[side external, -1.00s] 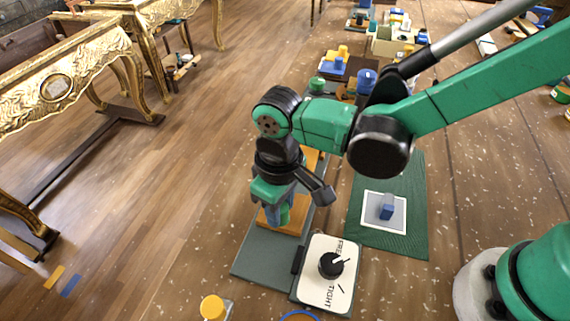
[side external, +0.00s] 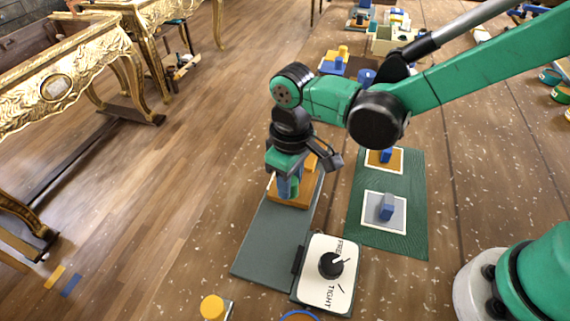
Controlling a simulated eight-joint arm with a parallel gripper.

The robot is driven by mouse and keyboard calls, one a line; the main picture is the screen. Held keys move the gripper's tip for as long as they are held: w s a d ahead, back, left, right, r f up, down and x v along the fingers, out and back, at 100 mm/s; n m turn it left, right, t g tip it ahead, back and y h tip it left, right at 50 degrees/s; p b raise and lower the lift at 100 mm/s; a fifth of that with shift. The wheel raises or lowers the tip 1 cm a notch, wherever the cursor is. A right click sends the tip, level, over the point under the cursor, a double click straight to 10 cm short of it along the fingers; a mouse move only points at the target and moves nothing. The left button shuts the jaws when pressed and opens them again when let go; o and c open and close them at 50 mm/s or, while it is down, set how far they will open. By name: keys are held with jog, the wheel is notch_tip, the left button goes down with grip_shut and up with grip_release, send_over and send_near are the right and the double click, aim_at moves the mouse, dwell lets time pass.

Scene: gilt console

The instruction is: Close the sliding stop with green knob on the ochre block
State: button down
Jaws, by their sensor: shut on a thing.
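The grey base plate (side external: 272,240) lies along the work surface, with its front part bare. An ochre slab (side external: 291,202) sits towards its far end, close to a further ochre part (side external: 311,163); whether the two touch is hidden by my arm. My gripper (side external: 288,190) points down over the ochre slab, its fingers shut on the green knob (side external: 295,187), which shows only partly between and behind them.
A white panel (side external: 322,289) with a black dial, marked FREE and TIGHT, stands beside the plate's near end. A green mat (side external: 410,235) at the right carries two framed squares with blue blocks. A yellow knob (side external: 212,307) is at the front. Several coloured fixtures stand farther back.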

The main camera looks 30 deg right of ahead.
jog(key=c, duration=0.5)
grip_release()
jog(key=shift+c, duration=0.2)
jog(key=shift+r, duration=2.8)
jog(key=s+d+r+m+t, duration=0.2)
jog(key=d+m+t, duration=0.1)
jog(key=d, duration=0.5)
jog(key=s+d+r+m+t, duration=0.2)
jog(key=d+r+m+t, duration=0.1)
jog(key=d, duration=0.6)
jog(key=shift+s+d+t, duration=0.15)
jog(key=shift+d+t, duration=0.1)
jog(key=shift+t, duration=0.35)
